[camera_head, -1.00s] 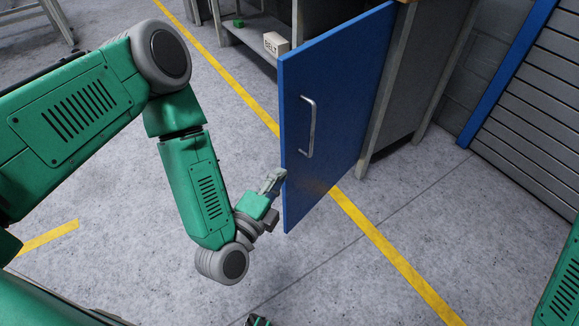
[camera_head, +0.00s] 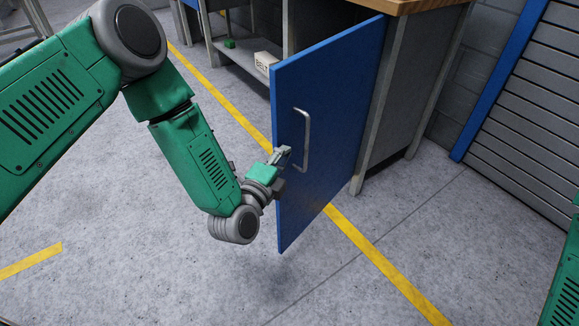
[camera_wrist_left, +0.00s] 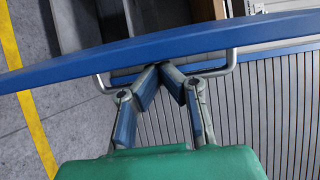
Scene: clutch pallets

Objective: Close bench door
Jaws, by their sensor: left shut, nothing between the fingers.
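The blue bench door (camera_head: 325,120) stands open, swung out from the bench (camera_head: 415,90). Its silver bar handle (camera_head: 305,140) is on the face toward the right. My left gripper (camera_head: 284,156) is at the door's free edge, beside the handle. In the left wrist view its two fingers (camera_wrist_left: 170,70) are shut tip to tip with nothing between them. They overlap the middle of the handle (camera_wrist_left: 233,62), below the door's edge (camera_wrist_left: 60,70). I cannot tell whether they touch the door or handle. My right gripper is out of view.
A box marked BELT (camera_head: 265,62) and a small green item (camera_head: 229,43) sit on the bench's low shelf (camera_head: 240,65). A slatted shutter (camera_head: 530,120) stands at the right. The grey floor (camera_head: 400,235) in front is clear, with yellow lines.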

